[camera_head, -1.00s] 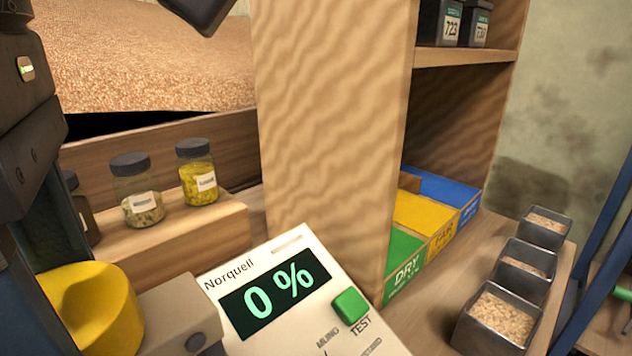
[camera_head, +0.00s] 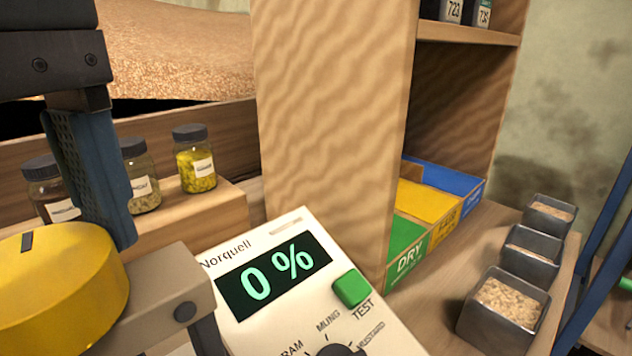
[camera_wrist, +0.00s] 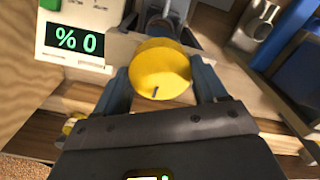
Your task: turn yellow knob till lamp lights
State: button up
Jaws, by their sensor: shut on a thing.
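The yellow knob (camera_head: 62,290) is a thick round disc with a dark mark on its face, at the lower left of the head view, beside a grey-beige bracket. In the wrist view the knob (camera_wrist: 161,68) sits between the two blue fingers of my gripper (camera_wrist: 160,75), which is shut on it. In the head view one blue finger (camera_head: 92,175) shows at the knob's far side; the other is not seen. I cannot make out a lamp in either view.
A white Norquell meter (camera_head: 290,285) reads 0 % and has a green TEST button (camera_head: 351,288). Jars (camera_head: 195,160) stand on a wooden ledge behind my gripper. A wooden post (camera_head: 330,130), coloured bins (camera_head: 425,203) and metal cups of grain (camera_head: 503,305) are to the right.

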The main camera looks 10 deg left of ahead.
aim_at(23, 267)
jog(key=m+b, duration=0.1)
jog(key=m, duration=0.4)
jog(key=shift+m, duration=0.4)
jog(key=m+b, duration=0.1)
jog(key=m, duration=0.4)
jog(key=shift+m, duration=0.3)
jog(key=o, duration=1)
jog(key=shift+o, duration=0.2)
jog(key=shift+r, duration=0.1)
notch_tip(23, 267, up, 8)
jog(key=shift+f+p, duration=0.15)
jog(key=shift+p, duration=0.6)
